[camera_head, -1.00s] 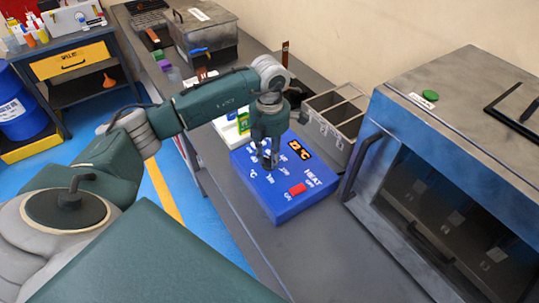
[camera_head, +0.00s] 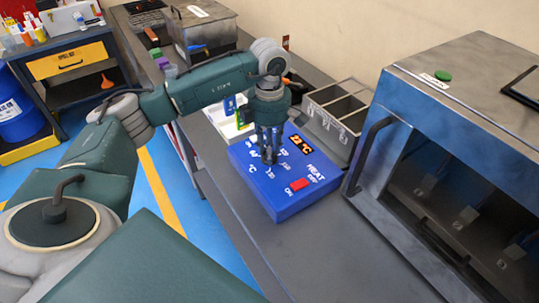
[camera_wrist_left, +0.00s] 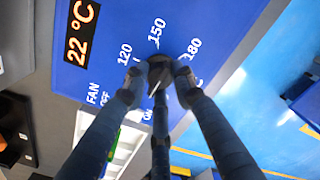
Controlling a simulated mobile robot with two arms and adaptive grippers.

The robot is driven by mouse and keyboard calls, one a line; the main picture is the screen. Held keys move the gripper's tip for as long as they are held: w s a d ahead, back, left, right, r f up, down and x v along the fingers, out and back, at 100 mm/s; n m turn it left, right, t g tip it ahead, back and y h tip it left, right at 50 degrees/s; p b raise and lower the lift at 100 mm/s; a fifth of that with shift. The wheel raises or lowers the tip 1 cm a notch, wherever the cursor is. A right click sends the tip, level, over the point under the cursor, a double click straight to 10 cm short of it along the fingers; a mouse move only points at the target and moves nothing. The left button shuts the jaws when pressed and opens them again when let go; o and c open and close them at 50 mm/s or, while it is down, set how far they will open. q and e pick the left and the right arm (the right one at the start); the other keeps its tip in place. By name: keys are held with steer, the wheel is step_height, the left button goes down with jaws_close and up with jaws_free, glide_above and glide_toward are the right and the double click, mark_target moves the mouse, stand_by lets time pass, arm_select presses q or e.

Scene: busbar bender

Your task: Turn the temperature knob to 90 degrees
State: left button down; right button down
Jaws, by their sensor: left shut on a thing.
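The blue heat control box (camera_head: 285,205) sits on the grey bench, with an orange display (camera_head: 301,144) and a red switch (camera_head: 300,184). In the left wrist view the display (camera_wrist_left: 81,34) reads 22 °C. The dark temperature knob (camera_wrist_left: 158,72) is mostly hidden between the fingers of my left gripper (camera_wrist_left: 160,84), near the printed 120, 150 and 180 marks. A short pale line shows there, but I cannot read the knob's setting. In the head view my left gripper (camera_head: 270,157) points down at the box, shut on the knob. My right gripper is not in view.
A grey oven (camera_head: 455,150) with a green button stands right of the box. A metal divided bin (camera_head: 338,108) is behind the box. A white tray (camera_head: 226,122) lies left of it. Blue floor is left of the bench.

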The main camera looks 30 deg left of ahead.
arm_select(q)
steer(key=m+b, duration=0.2)
steer(key=m, duration=0.1)
steer(key=shift+w, duration=0.1)
steer(key=shift+r+m+b, duration=0.1)
steer(key=shift+m+b, duration=0.35)
steer(key=shift+m, duration=0.75)
steer(key=c, duration=1.4)
jaws_free()
steer(key=shift+c, duration=0.2)
step_height(320, 180, up, 12)
steer(key=shift+r, duration=0.1)
